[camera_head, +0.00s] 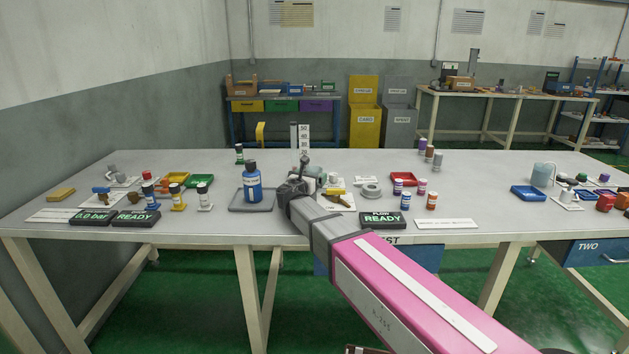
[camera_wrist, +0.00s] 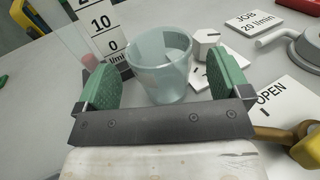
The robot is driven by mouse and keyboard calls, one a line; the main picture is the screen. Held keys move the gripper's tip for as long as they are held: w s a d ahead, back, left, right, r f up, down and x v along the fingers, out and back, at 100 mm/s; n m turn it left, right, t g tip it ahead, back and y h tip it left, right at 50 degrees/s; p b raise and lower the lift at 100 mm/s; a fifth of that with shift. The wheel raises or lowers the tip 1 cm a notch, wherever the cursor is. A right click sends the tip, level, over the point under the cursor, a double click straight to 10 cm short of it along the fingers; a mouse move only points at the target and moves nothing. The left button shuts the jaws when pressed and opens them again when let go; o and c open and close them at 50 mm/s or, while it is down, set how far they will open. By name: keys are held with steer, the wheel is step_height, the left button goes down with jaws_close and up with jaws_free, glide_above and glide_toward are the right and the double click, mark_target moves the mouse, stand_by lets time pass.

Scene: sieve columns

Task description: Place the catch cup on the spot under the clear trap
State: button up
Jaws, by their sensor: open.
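A translucent pale-green cup (camera_wrist: 160,62) stands upright, open at the top, in the wrist view. I take it for the catch cup. My gripper (camera_wrist: 162,82) is open, its two green pads either side of the cup's near part with gaps visible. In the head view my gripper (camera_head: 303,176) is over the middle of the table, and my arm hides much of what stands there. I cannot make out the clear trap or the spot under it for certain.
A scale board (camera_wrist: 104,28) stands behind the left pad. A white knob (camera_wrist: 207,42), an OPEN card (camera_wrist: 272,98) and a yellow-brown handle (camera_wrist: 300,145) lie close on the right. In the head view, a blue bottle (camera_head: 252,184) stands left of my gripper and a FLOW READY display (camera_head: 385,218) right.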

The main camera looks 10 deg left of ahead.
steer(key=w, duration=0.3)
steer(key=shift+d, duration=0.35)
steer(key=c, duration=1)
steer(key=shift+c, duration=0.2)
